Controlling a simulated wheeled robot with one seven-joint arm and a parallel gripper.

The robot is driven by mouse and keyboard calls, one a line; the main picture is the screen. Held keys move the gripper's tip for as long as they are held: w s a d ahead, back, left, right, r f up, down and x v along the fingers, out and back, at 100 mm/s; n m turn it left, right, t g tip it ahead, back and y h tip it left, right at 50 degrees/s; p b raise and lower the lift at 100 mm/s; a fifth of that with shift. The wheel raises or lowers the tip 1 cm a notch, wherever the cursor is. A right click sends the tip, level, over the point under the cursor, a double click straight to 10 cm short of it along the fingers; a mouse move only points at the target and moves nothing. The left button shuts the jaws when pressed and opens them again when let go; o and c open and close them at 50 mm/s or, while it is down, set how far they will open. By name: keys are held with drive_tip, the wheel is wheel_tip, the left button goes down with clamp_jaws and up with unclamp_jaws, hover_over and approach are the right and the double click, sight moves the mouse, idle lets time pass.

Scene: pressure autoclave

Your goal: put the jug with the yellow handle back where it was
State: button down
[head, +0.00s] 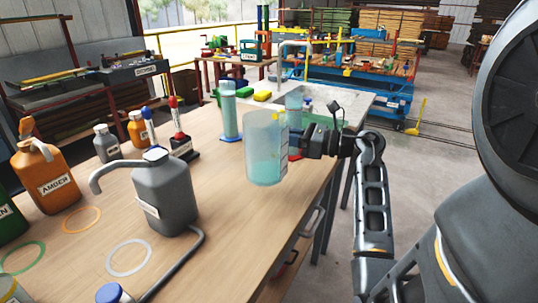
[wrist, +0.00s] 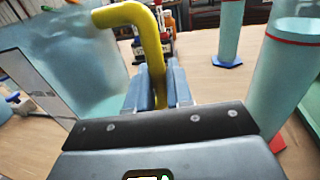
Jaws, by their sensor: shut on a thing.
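The clear jug with pale teal liquid (head: 265,150) is upright over the right part of the bench in the head view. In the wrist view its see-through body (wrist: 85,65) fills the left, and its yellow handle (wrist: 150,30) rises from between my fingers. My gripper (head: 290,140) comes from the right and is shut on that handle; its blue-grey fingers (wrist: 160,90) show in the wrist view. The fingers' contact is partly hidden in the head view. I cannot tell for sure whether the jug's base touches the bench.
A tall cylinder with a blue base (head: 229,112) stands behind the jug. A red-banded clear vessel (wrist: 282,75) is close at the right in the wrist view. A grey bottle (head: 165,195), an amber bottle (head: 47,180), a white ring (head: 129,257) and an orange ring (head: 81,220) occupy the left.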

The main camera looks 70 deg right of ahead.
drive_tip(key=shift+w+a+f, duration=0.1)
drive_tip(key=shift+w+f, duration=0.4)
drive_tip(key=shift+f, duration=0.45)
drive_tip(key=shift+w+f, duration=0.5)
drive_tip(key=shift+f, duration=0.5)
drive_tip(key=shift+w+a+f, duration=0.1)
drive_tip(key=shift+w+f, duration=0.4)
drive_tip(key=shift+f, duration=0.45)
drive_tip(key=shift+f, duration=0.2)
drive_tip(key=c, duration=1)
unclamp_jaws()
drive_tip(key=shift+r, duration=0.15)
drive_tip(key=shift+r+p, duration=0.2)
drive_tip(key=shift+p, duration=0.15)
drive_tip(key=s+b, duration=0.1)
drive_tip(key=s, duration=0.5)
drive_tip(key=s+b, duration=0.1)
drive_tip(key=s, duration=0.5)
drive_tip(key=shift+a+f, duration=0.15)
